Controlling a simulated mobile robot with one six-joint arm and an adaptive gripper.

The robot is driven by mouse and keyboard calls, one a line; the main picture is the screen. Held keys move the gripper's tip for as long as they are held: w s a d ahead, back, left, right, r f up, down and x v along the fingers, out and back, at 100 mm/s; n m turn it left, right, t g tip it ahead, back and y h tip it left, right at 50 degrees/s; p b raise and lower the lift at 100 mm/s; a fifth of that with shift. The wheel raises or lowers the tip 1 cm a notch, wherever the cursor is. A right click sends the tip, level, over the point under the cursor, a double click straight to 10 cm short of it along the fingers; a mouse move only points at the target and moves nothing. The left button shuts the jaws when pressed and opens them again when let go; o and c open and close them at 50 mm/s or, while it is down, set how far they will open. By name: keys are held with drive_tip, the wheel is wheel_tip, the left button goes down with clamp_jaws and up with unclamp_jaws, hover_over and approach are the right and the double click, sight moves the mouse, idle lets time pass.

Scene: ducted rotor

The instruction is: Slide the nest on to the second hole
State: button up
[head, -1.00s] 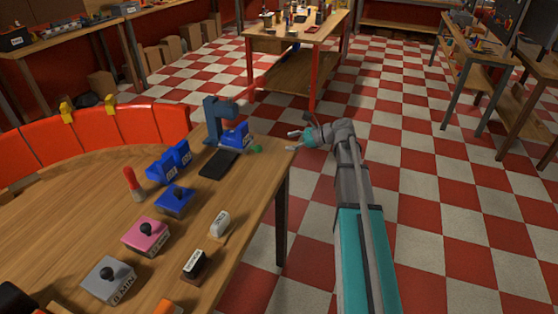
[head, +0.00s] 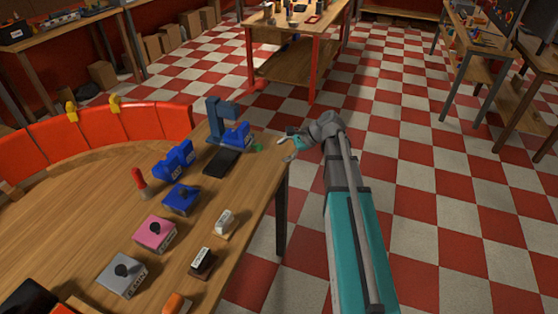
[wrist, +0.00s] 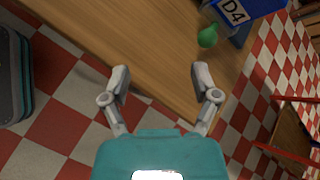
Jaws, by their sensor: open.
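A blue block (head: 237,135) sits at the foot of a dark blue upright stand (head: 215,122) near the table's far right corner. In the wrist view the block (wrist: 240,10) carries a white D4 label. A green knob (head: 257,147) is beside the block on its right; it shows clearly in the wrist view (wrist: 208,36) too. I cannot tell for sure which part is the nest, and no holes can be made out. My gripper (head: 287,148) is open and empty at the table's edge, right of the knob and apart from it. Its two fingers (wrist: 160,80) are spread in the wrist view.
A dark flat pad (head: 222,162) lies in front of the stand. Blue blocks (head: 173,160), a red-handled item (head: 138,180), a pink block (head: 155,233) and a grey block (head: 122,273) stand on the wooden table (head: 75,220). Orange panels (head: 100,135) edge its back. The floor at right is open.

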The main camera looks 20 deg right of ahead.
drive_tip(key=s+a+r+n+g+h+p, duration=0.1)
drive_tip(key=s+a+r+n+h+p, duration=0.1)
drive_tip(key=s+n+p, duration=0.3)
drive_tip(key=s+a+r+n+g+h+p, duration=0.2)
drive_tip(key=s+a+r+n+h+p, duration=0.1)
drive_tip(key=s+n+p, duration=0.3)
drive_tip(key=shift+s+a+r+n+g+h, duration=0.3)
drive_tip(key=shift+s+r+n+h, duration=0.2)
drive_tip(key=shift+s+h, duration=0.45)
drive_tip(key=shift+s, duration=0.1)
drive_tip(key=shift+s+d+f+n+h, duration=0.15)
drive_tip(key=shift+s+n+h, duration=0.45)
drive_tip(key=shift+s+n, duration=0.4)
drive_tip(key=shift+s+f+n+h, duration=0.15)
drive_tip(key=shift+s+n+h, duration=0.4)
drive_tip(key=shift+s+n, duration=0.45)
drive_tip(key=shift+c, duration=0.2)
